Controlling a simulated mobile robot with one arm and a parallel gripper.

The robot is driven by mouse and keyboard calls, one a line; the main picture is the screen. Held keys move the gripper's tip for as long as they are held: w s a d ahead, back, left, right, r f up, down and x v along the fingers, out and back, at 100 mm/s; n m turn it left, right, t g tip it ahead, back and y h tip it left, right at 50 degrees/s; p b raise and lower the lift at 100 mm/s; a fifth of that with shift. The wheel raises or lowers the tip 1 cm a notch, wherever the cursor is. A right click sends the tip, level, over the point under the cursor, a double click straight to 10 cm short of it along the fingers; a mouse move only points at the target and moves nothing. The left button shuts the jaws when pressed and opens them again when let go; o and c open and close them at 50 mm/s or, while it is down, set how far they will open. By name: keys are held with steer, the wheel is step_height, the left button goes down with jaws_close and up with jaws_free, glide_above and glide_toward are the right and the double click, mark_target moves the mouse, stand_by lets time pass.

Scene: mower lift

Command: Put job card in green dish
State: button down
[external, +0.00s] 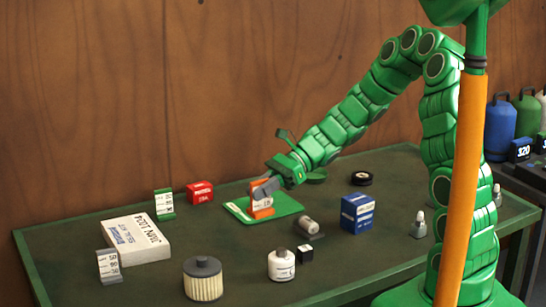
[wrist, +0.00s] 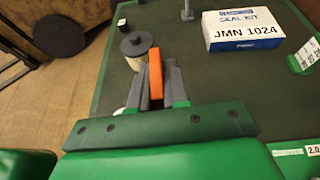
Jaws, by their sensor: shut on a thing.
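My gripper (external: 264,190) is shut on an orange card-like piece (external: 262,207) with a white printed label, which looks like the job card. The orange piece also shows edge-on between the fingers in the wrist view (wrist: 156,74). In the external view it is upright, over or on a flat green mat or tray (external: 285,207); I cannot tell if it touches. A small round green dish (external: 317,177) lies just behind and to the right of my gripper, partly hidden by the arm. I cannot make out the dish in the wrist view.
A white seal kit box (external: 137,238), a green card stand (external: 164,204), a grey card stand (external: 109,265) and a red box (external: 200,192) are to the left. A black ring (external: 361,178) lies behind.

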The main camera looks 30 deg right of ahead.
steer(key=w+d+m+t+h, duration=0.1)
steer(key=w+d+m+t, duration=0.45)
steer(key=w+d, duration=1.05)
steer(key=w+d+r+m+t+h, duration=0.1)
steer(key=w+d+m+t+h, duration=0.15)
steer(key=d, duration=0.75)
steer(key=w+d+r+m+t+h, duration=0.1)
steer(key=w+d+m+t, duration=0.15)
steer(key=d, duration=0.85)
steer(key=w+d+f, duration=0.2)
steer(key=w+f, duration=0.7)
steer(key=w, duration=0.5)
steer(key=shift+f+n+y, duration=0.35)
steer(key=shift+f+n, duration=0.05)
steer(key=shift+n, duration=0.05)
steer(key=shift+w+f, duration=0.1)
steer(key=shift+w, duration=0.05)
steer(key=shift+w+f, duration=0.1)
steer(key=shift+f, duration=1.55)
